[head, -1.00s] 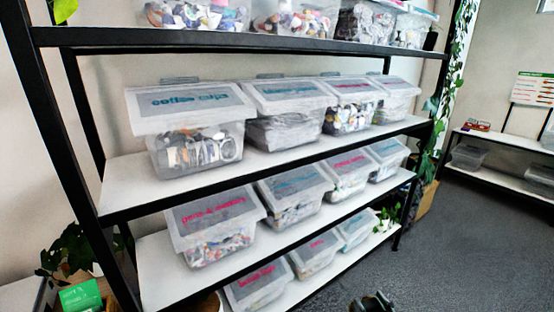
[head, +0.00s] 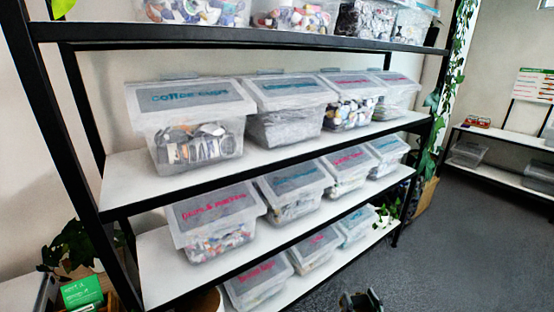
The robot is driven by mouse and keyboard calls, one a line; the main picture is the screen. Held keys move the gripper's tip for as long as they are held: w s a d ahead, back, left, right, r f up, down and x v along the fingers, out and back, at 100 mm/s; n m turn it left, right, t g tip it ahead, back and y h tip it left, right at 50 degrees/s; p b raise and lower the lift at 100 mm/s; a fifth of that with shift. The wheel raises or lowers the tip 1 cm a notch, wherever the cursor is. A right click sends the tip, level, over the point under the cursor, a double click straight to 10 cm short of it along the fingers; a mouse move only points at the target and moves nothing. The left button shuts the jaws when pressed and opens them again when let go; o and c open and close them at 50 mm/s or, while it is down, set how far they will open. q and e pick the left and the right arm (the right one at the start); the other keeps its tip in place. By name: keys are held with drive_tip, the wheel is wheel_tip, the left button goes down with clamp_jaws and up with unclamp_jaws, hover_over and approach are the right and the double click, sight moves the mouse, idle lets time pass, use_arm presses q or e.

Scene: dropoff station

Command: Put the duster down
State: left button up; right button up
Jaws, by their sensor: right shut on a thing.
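Only the top of my right gripper (head: 361,301) shows, at the bottom edge of the head view, in front of the shelving rack and over the dark carpet. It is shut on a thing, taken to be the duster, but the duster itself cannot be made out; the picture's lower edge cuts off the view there. My left gripper is not in view.
A black-framed rack with white shelves (head: 128,178) holds several lidded clear bins, such as the coffee cups bin (head: 190,105). A green card (head: 82,292) and plants stand at lower left. Grey carpet (head: 460,250) is open at right, before a second shelf (head: 500,142).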

drive_tip(key=shift+w+a+r+m+h, duration=0.15)
drive_tip(key=shift+a+m+h, duration=0.2)
drive_tip(key=shift+a+h, duration=0.25)
drive_tip(key=shift+a+r+m+h, duration=0.1)
drive_tip(key=shift+a+m+h, duration=0.25)
drive_tip(key=shift+a+h, duration=0.25)
drive_tip(key=shift+a, duration=0.15)
drive_tip(key=shift+a, duration=0.1)
